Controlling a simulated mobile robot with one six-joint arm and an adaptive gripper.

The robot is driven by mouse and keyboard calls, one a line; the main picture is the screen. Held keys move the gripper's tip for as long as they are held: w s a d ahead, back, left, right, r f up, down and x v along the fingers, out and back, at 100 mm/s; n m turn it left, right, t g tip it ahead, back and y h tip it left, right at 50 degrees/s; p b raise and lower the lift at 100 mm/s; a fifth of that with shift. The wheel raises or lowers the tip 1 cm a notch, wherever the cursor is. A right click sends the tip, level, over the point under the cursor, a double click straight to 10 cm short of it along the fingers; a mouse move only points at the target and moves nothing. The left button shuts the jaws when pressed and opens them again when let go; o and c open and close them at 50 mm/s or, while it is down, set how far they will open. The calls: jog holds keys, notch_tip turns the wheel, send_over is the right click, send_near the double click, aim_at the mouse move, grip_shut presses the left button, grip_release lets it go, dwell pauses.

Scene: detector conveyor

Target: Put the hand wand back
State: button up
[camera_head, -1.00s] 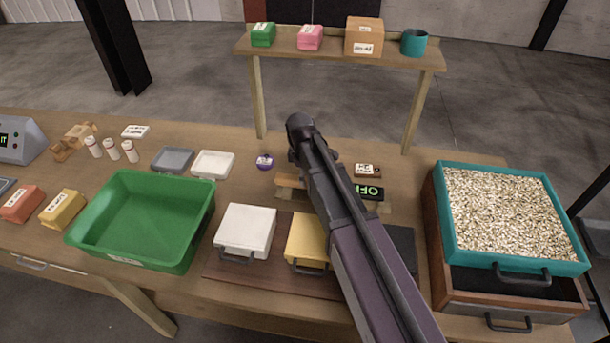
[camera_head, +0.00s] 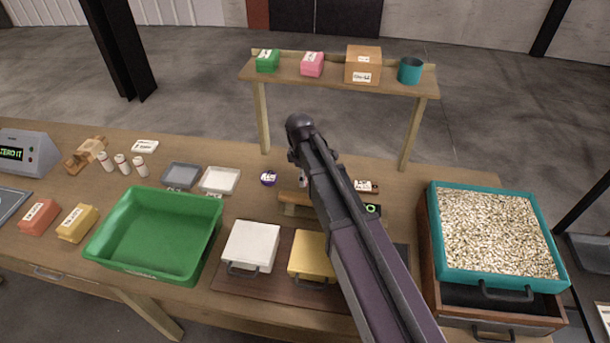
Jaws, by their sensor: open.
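My arm rises from the bottom edge to a rounded joint near the picture's middle. My gripper is not in view, and the arm hides part of the table behind it. I cannot make out the hand wand for sure. A low wooden stand (camera_head: 295,203) shows left of the arm, partly covered by it. A small pale piece (camera_head: 303,180) shows beside the arm above the stand, too little to identify. A black display with green lettering (camera_head: 373,210) peeks out right of the arm, mostly hidden.
A green bin (camera_head: 213,228), white box (camera_head: 251,244) and yellow box (camera_head: 308,252) stand left of the arm. A teal tray of pale pellets (camera_head: 433,235) sits on a wooden drawer unit at right. A raised shelf (camera_head: 300,78) with boxes and a cup stands behind.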

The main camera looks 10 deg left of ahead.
jog(key=shift+a+r+p, duration=0.1)
jog(key=shift+r+p, duration=1)
jog(key=shift+r, duration=0.35)
jog(key=s+d+m, duration=0.4)
jog(key=d+m, duration=0.2)
jog(key=d, duration=0.3)
jog(key=s+d+m, duration=0.4)
jog(key=d+m, duration=0.1)
jog(key=d, duration=0.4)
jog(key=s+d+m, duration=0.5)
jog(key=d+m, duration=0.1)
jog(key=d, duration=0.3)
jog(key=shift+d+m+y, duration=0.3)
jog(key=shift+d+y, duration=0.05)
jog(key=shift+y, duration=0.05)
jog(key=shift+s, duration=0.1)
